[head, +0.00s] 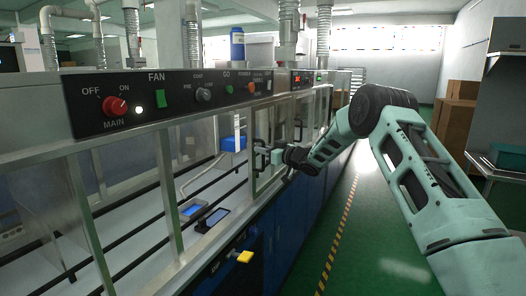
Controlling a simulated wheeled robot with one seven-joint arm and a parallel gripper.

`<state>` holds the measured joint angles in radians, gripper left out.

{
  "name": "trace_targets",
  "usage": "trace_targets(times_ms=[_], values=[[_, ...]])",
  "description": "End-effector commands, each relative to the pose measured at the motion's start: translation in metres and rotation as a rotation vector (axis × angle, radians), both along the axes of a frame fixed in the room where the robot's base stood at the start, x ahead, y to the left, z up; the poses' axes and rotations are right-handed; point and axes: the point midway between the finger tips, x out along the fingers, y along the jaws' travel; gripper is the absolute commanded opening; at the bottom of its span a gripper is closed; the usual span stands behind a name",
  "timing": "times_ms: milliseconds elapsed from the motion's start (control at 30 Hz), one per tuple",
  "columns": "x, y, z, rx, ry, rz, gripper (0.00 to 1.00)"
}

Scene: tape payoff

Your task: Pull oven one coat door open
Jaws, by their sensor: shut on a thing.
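The machine has a row of glass doors in pale metal frames along its front, below a dark control panel. The coat door (251,144) appears to be the framed door in front of my gripper; a dark upright handle (255,178) shows on it. My gripper (266,155) is at this handle and is shut on it, with my arm reaching in from the right. The fingertips are small and partly hidden in this view. I cannot tell clearly whether the door stands a little out from the frame.
The control panel (170,97) carries knobs and buttons above the doors. Two small devices with blue screens (192,211) lie inside the machine. A yellow knob (244,257) juts out from the blue lower front. Green floor with a striped line (338,236) is clear; cardboard boxes (457,118) stand at right.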

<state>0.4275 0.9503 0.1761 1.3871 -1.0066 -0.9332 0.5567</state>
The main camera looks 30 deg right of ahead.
Motion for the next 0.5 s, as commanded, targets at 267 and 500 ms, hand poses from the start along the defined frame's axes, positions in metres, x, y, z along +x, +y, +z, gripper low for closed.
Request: trace_targets(times_ms=[267, 500], values=[[0.0, 0.0001, 0.0003, 0.0, -0.001, 0.0, 0.3], [-0.0056, -0.0028, -0.0008, 0.001, 0.0, 0.0, 0.3]])
